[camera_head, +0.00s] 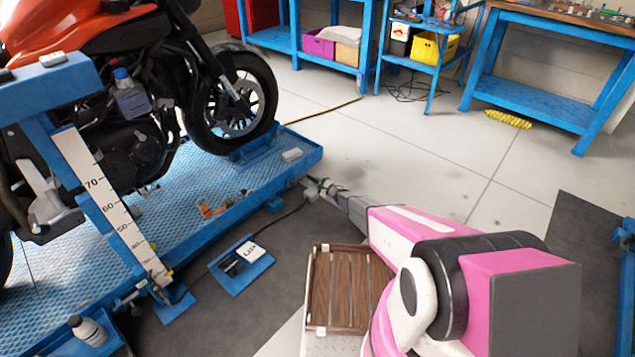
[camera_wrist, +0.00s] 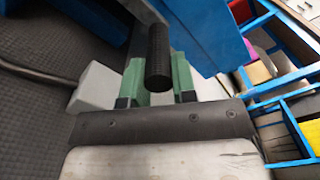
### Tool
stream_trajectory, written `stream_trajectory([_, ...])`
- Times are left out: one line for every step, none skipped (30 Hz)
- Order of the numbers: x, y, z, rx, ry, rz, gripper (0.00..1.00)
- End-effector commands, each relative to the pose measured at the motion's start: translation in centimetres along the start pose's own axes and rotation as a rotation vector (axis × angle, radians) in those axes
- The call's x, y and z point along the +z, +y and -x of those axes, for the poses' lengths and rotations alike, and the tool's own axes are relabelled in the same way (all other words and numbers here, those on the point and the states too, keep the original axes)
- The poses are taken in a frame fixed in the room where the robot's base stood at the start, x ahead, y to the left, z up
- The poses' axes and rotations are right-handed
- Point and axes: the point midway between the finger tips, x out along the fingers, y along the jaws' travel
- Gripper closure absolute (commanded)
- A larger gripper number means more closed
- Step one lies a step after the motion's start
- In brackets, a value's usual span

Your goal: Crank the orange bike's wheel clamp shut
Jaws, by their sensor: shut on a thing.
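The orange bike (camera_head: 95,35) stands on the blue lift platform (camera_head: 200,225), with its front wheel (camera_head: 238,105) near the platform's end. The blue wheel clamp (camera_head: 255,148) sits low at that wheel; its jaws are mostly hidden by the tyre. My gripper (camera_head: 322,187) is low, just off the platform's near right corner. In the wrist view, a black ribbed crank handle (camera_wrist: 158,55) runs between the green fingers of my gripper (camera_wrist: 158,85), which is shut on it. The rest of the crank is largely hidden.
A blue pedal box (camera_head: 242,264) marked "UP" and a cable lie on the dark mat beside the platform. A slatted wooden tray (camera_head: 345,285) is near my arm. Blue workbenches (camera_head: 545,95) stand at the back; open floor lies between.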

Motion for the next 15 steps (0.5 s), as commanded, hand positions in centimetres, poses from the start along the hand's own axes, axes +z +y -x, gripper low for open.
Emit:
stream_trajectory([1.31, 0.99, 0.26, 0.017, -0.024, 0.007, 1.0])
stream_trajectory([1.31, 1.0, 0.27, 0.017, -0.024, 0.007, 1.0])
stream_trajectory([1.33, 0.99, 0.28, 0.017, -0.024, 0.007, 1.0])
stream_trajectory([1.34, 0.99, 0.29, 0.017, -0.024, 0.007, 1.0])
stream_trajectory([1.34, 0.98, 0.29, 0.017, -0.024, 0.007, 1.0])
stream_trajectory([1.35, 0.98, 0.3, 0.017, -0.024, 0.007, 1.0])
stream_trajectory([1.36, 0.98, 0.3, 0.017, -0.024, 0.007, 1.0])
stream_trajectory([1.37, 0.98, 0.31, 0.017, -0.024, 0.008, 1.0])
stream_trajectory([1.38, 0.97, 0.32, 0.017, -0.024, 0.008, 1.0])
stream_trajectory([1.38, 0.97, 0.32, 0.017, -0.024, 0.008, 1.0])
stream_trajectory([1.4, 0.97, 0.33, 0.017, -0.025, 0.008, 0.65])
stream_trajectory([1.39, 0.96, 0.32, 0.017, -0.025, 0.008, 0.52])
stream_trajectory([1.33, 0.9, 0.29, 0.017, -0.024, 0.008, 0.49])
stream_trajectory([1.26, 0.83, 0.28, 0.016, -0.023, 0.008, 0.49])
stream_trajectory([1.15, 0.74, 0.24, 0.015, -0.022, 0.008, 0.49])
